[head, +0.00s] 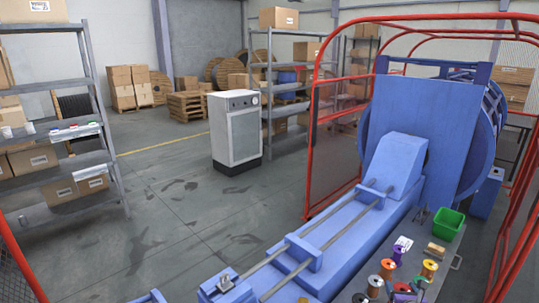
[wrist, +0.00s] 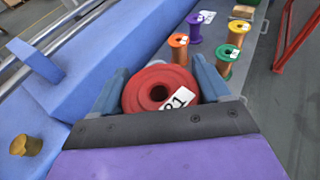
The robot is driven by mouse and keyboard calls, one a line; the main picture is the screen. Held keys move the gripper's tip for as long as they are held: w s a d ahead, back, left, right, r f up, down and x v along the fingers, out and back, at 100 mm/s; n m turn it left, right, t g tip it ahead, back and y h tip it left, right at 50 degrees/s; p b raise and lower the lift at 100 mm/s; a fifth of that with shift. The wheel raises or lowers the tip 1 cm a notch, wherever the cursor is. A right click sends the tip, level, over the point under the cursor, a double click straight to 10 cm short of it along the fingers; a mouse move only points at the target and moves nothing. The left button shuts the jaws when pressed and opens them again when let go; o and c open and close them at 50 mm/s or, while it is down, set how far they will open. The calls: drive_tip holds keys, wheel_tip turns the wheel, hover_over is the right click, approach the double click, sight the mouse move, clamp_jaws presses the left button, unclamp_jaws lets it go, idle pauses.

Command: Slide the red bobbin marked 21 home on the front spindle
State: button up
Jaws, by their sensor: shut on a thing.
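The red bobbin (wrist: 140,92) is close up in the wrist view, with its round end and centre hole facing my camera. A white tag on its lower right carries a number that looks like 21, partly tilted. My gripper (wrist: 160,80) has one blue-grey finger on each side of the bobbin and is shut on it. The bobbin's far side is hidden. I cannot make out the front spindle in either view, nor clearly tell my gripper in the head view.
Purple (head: 402,246), orange (head: 387,267), yellow (head: 429,268) and green bobbins (wrist: 224,62) stand on the bench beside the blue machine bed (head: 320,245). A green bin (head: 447,224) stands behind them. A brass-coloured knob (wrist: 27,145) shows at left. Red guard rails (head: 312,130) enclose the machine.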

drive_tip(key=w+a+r+n+y, duration=0.2)
drive_tip(key=w+a+r, duration=0.1)
drive_tip(key=a+r, duration=0.55)
drive_tip(key=w+a+r+n+y, duration=0.1)
drive_tip(key=w+a+r+y, duration=0.15)
drive_tip(key=a+r, duration=0.65)
drive_tip(key=s+a+r+n+y, duration=0.1)
drive_tip(key=s+a+r, duration=0.2)
drive_tip(key=a, duration=0.6)
drive_tip(key=s+a+r+n+y, duration=0.2)
drive_tip(key=s+a+r, duration=0.1)
drive_tip(key=a+r, duration=0.4)
drive_tip(key=shift+s+a+r, duration=0.15)
drive_tip(key=shift+s+a, duration=0.1)
drive_tip(key=shift+a, duration=0.65)
